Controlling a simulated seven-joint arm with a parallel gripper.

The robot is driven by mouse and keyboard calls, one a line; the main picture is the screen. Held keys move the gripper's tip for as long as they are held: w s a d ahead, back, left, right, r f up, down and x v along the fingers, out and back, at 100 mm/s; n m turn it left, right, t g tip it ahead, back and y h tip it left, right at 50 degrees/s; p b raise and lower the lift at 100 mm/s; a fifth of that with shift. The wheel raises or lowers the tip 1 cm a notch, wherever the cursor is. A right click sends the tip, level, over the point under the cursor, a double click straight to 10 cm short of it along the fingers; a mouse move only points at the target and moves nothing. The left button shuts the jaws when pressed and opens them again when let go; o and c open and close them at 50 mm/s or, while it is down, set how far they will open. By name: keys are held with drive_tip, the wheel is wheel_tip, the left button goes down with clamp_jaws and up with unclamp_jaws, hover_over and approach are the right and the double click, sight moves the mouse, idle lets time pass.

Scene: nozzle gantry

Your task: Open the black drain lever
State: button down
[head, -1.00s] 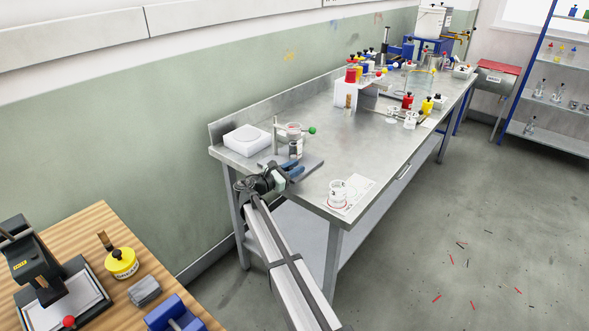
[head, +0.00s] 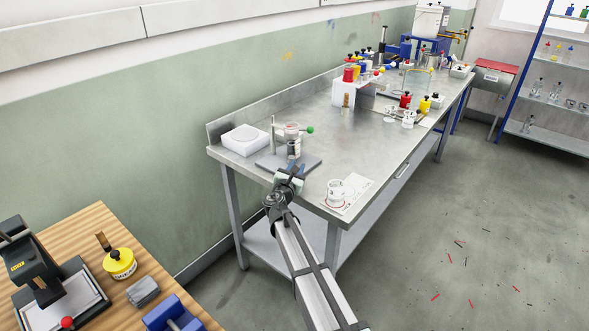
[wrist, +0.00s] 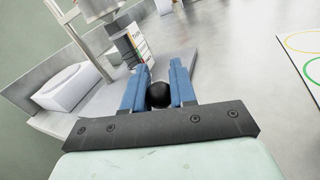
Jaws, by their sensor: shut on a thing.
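The black drain lever shows in the wrist view as a round black knob (wrist: 159,95). It sits between the two blue fingers of my gripper (wrist: 157,82), which are closed around it. The rest of the lever is hidden. In the head view my gripper (head: 290,171) is at the front edge of the grey stand base (head: 311,162), below a small labelled vessel (head: 292,150). The knob cannot be made out there. The labelled vessel also shows just beyond the fingers in the wrist view (wrist: 132,45).
A white box (head: 245,141) stands left of the stand. A green-tipped handle (head: 309,130) sticks out to the right above it. The bench middle (head: 340,140) is clear.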

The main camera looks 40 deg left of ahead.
drive_tip(key=shift+w+d+n+g+y, duration=0.15)
drive_tip(key=shift+n+g+y, duration=0.5)
drive_tip(key=shift+y, duration=0.4)
drive_tip(key=shift+w+d+n+g+y, duration=0.15)
drive_tip(key=shift+n+g+y, duration=0.3)
drive_tip(key=shift+n+y, duration=0.5)
drive_tip(key=shift+n+g+y, duration=0.3)
drive_tip(key=shift+g+y, duration=0.1)
drive_tip(key=shift+y, duration=0.2)
drive_tip(key=c, duration=0.9)
unclamp_jaws()
drive_tip(key=v, duration=1.3)
drive_tip(key=shift+s+d, duration=0.2)
drive_tip(key=shift+s, duration=0.05)
